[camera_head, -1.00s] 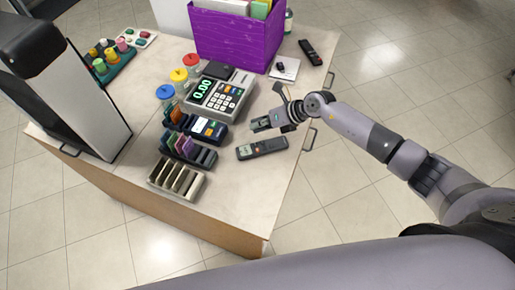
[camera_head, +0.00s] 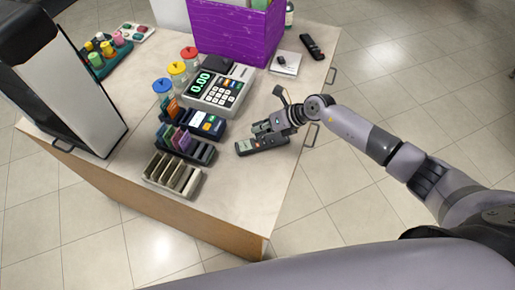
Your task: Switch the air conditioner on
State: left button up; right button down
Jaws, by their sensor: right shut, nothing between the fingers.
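A dark grey remote (camera_head: 256,146) with a small screen lies flat on the counter near its right edge. My right gripper (camera_head: 263,130) is shut and empty, with its fingers directly at the remote's upper side and partly hiding it. I cannot tell whether the fingertips touch the remote. A second, black handset (camera_head: 312,46) lies at the far right of the counter, beside the purple box. No air conditioner is in view. My left gripper is not in view.
The counter (camera_head: 232,205) also holds a cash register (camera_head: 217,92), a card terminal (camera_head: 206,124), card racks (camera_head: 173,175), lidded jars (camera_head: 177,69), a purple box (camera_head: 232,30) and a tall dark-and-white machine (camera_head: 70,95). The counter's front right is clear.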

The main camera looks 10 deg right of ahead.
aim_at(259, 143)
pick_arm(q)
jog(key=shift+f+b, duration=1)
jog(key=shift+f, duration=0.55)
pick_arm(e)
jog(key=shift+f, duration=1.85)
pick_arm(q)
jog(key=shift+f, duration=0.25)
pick_arm(e)
jog(key=shift+f, duration=0.4)
pick_arm(q)
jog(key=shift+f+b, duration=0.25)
jog(key=shift+b, duration=0.25)
pick_arm(e)
jog(key=shift+f, duration=0.35)
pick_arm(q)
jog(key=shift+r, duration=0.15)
pick_arm(e)
jog(key=shift+r, duration=0.15)
pick_arm(q)
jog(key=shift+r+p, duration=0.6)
jog(key=shift+p, duration=0.1)
pick_arm(e)
jog(key=shift+r, duration=0.65)
notch_tip(259, 143, up, 5)
jog(key=p, duration=0.4)
jog(key=shift+p, duration=0.4)
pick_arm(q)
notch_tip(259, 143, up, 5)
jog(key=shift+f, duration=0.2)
